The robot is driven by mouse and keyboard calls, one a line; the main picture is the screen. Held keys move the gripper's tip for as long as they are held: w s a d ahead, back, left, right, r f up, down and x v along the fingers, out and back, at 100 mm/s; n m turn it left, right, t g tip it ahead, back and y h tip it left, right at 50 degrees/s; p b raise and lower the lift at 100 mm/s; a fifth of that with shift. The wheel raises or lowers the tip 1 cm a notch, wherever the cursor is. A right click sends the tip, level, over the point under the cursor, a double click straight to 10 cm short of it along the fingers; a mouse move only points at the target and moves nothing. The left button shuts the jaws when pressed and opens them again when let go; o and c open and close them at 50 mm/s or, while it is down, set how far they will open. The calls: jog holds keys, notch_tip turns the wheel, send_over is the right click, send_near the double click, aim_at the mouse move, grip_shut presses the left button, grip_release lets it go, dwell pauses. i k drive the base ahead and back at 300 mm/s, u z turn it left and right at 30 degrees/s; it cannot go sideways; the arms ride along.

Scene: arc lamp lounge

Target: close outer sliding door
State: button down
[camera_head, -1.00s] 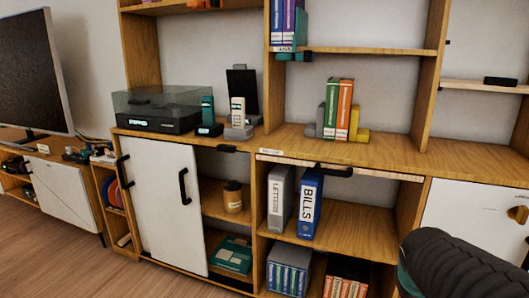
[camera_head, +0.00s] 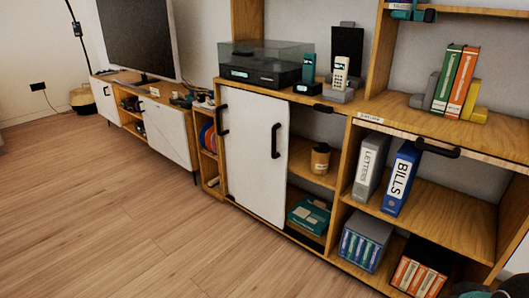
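A white sliding door (camera_head: 250,155) with black handles on its left and right edges covers the left part of the wooden cabinet (camera_head: 345,130). To its right the compartment is open, showing a brown cup-like jar (camera_head: 320,158) and a green box (camera_head: 308,214). A second black handle (camera_head: 437,148) sits on a panel edge under the top, above the binders' open compartment. My gripper is not clearly visible; only a dark part of my arm shows at the bottom right corner, well apart from the door.
Binders marked LETTERS (camera_head: 370,165) and BILLS (camera_head: 401,178) stand in the middle compartment. A turntable (camera_head: 266,66) and phones stand on top. A low TV unit (camera_head: 168,132) is at left. The wooden floor (camera_head: 110,220) in front is clear.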

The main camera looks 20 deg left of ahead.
aim_at(260, 123)
jog(key=z, duration=0.2)
jog(key=k, duration=0.35)
jog(key=u, duration=0.85)
jog(key=i, duration=1.45)
jog(key=z, duration=0.6)
